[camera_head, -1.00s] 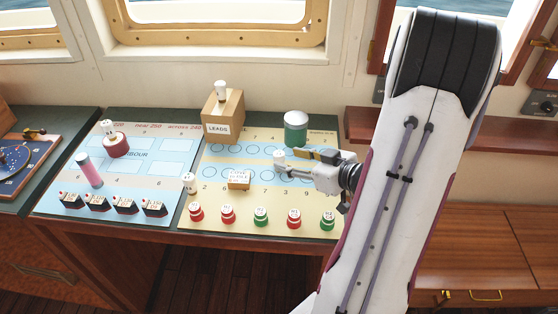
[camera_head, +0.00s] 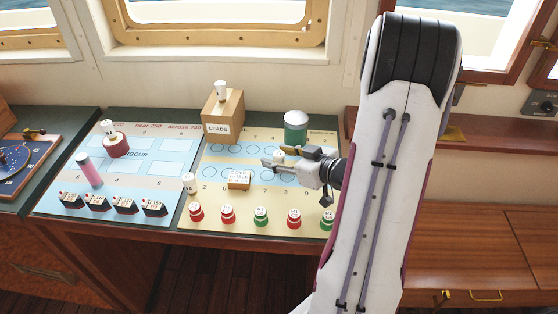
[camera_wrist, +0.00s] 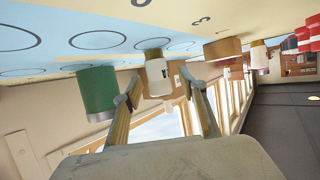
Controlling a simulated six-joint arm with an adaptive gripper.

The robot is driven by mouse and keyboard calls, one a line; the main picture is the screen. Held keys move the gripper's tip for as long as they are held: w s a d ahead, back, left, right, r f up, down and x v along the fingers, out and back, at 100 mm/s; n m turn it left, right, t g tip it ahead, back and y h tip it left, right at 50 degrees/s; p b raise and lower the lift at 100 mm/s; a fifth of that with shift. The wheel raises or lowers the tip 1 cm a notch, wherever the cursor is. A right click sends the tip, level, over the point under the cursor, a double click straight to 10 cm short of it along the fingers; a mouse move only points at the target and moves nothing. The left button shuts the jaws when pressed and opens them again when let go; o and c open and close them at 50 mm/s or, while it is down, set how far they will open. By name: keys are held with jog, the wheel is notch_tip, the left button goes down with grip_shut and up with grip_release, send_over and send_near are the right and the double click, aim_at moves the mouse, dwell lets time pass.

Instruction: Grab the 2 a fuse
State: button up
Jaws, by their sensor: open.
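Several small white capped cylinders that look like fuses stand about; their markings are too small to read, so I cannot tell which is the 2 A fuse. One white cylinder (camera_wrist: 158,78) stands on a printed circle, between the fingertips of my gripper (camera_wrist: 160,96) in the wrist view, which is upside down. The fingers are apart on either side of it, and I cannot see contact. In the head view my gripper (camera_head: 272,164) is low over the chart's right half and mostly hides that cylinder. Other white cylinders stand at the chart's middle edge (camera_head: 190,184) and on the LEADS box (camera_head: 221,90).
A green drum (camera_head: 295,130) stands close behind my gripper. A small labelled block (camera_head: 239,180) is to its left, the LEADS box (camera_head: 222,118) behind left. Red and green buoys (camera_head: 260,217) line the front edge.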

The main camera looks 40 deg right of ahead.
aim_at(279, 153)
jog(key=shift+c, duration=0.4)
grip_shut()
jog(key=shift+r, duration=0.2)
jog(key=shift+r, duration=4.8)
